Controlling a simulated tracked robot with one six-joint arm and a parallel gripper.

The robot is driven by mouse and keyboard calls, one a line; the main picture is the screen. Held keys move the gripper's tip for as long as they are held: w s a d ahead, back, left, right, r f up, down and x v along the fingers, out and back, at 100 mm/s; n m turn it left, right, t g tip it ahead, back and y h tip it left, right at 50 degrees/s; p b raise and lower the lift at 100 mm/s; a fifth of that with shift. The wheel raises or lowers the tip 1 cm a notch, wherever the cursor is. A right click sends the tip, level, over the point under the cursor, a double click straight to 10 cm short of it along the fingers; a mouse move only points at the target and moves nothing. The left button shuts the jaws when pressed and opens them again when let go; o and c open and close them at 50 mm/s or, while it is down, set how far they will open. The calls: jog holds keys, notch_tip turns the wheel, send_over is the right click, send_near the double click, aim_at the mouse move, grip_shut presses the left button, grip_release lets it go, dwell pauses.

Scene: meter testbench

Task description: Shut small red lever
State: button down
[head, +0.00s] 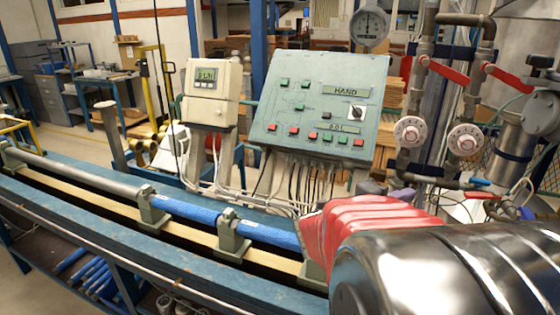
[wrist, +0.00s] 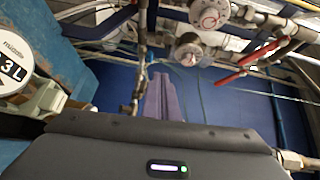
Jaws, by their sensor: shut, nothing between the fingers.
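The small red lever (head: 482,195) is on the low pipework at the right of the head view, just under a small blue handle (head: 476,182). It lies about level there. My gripper (head: 394,192) is to the left of it and apart from it, partly hidden behind my red-sleeved arm. In the wrist view my gripper (wrist: 161,98) shows its purple fingers together, with nothing between them. I cannot tell for sure which red lever in the wrist view is the small one.
Two larger red levers, left (head: 445,70) and right (head: 508,78), sit higher on the pipes. Two round dials, left (head: 410,131) and right (head: 467,139), hang below them. A green control panel (head: 290,95) stands left of the pipes. A blue bench (head: 80,180) runs along the left.

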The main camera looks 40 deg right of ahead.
aim_at(483, 196)
jog(key=s+m+g+y, duration=0.1)
jog(key=s+m+g, duration=0.4)
jog(key=s, duration=0.4)
jog(key=shift+s+f+g, duration=0.25)
jog(key=shift+f+g, duration=0.15)
jog(key=shift+g, duration=0.4)
jog(key=shift+d, duration=0.15)
jog(key=s+d, duration=0.1)
jog(key=d, duration=1)
jog(key=shift+s, duration=0.35)
